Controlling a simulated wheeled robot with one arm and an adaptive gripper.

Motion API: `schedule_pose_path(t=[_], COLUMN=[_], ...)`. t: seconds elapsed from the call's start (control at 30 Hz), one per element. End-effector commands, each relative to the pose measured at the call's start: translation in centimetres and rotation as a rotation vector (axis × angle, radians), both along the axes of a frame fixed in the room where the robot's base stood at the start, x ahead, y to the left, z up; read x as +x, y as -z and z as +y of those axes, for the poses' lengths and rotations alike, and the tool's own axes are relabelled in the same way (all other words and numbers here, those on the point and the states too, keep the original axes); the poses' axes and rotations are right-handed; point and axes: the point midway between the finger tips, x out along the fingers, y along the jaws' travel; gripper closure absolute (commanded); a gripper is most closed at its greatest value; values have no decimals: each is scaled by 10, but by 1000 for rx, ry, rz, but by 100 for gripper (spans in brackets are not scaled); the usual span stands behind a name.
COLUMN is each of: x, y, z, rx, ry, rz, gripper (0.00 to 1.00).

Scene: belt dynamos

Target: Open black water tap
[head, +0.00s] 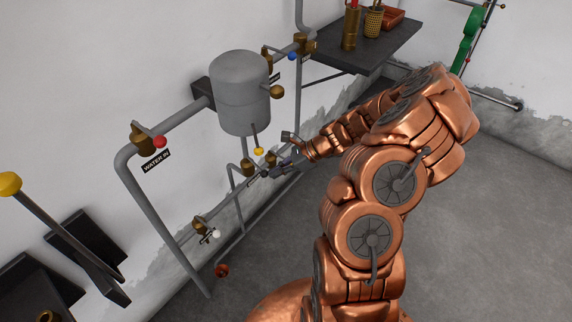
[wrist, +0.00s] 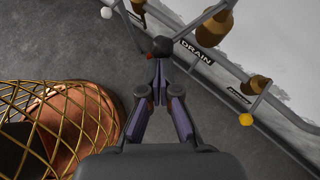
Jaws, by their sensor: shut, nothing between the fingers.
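The black tap has a dark round knob (wrist: 163,46) on a grey lever, which runs to a brass valve body (wrist: 214,28) beside the DRAIN label (wrist: 197,52) in the wrist view. In the head view the dark knob (head: 264,172) shows small below the tank, partly lost against my gripper. My gripper (wrist: 158,78) is shut and empty. Its fingertips point at the knob and look close to it or touching; I cannot tell which. In the head view my gripper (head: 275,172) reaches in from the right, low by the pipes.
A grey tank (head: 240,92) hangs above. A yellow knob (head: 258,151) is close to my gripper and also shows in the wrist view (wrist: 246,119). A red knob (head: 160,141), a white knob (head: 216,234) and grey pipes line the wall. A dark shelf (head: 375,42) stands behind. The floor is clear at right.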

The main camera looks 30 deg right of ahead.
Motion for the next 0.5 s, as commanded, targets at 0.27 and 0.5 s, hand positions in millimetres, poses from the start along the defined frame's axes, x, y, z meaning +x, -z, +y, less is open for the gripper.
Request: schedule_pose_path(t=[0.27, 0.5], x=[-5, -5], y=[-2, -1], z=[20, 31], rx=[7, 4], ry=[128, 127], rz=[1, 1], gripper=[100, 100])
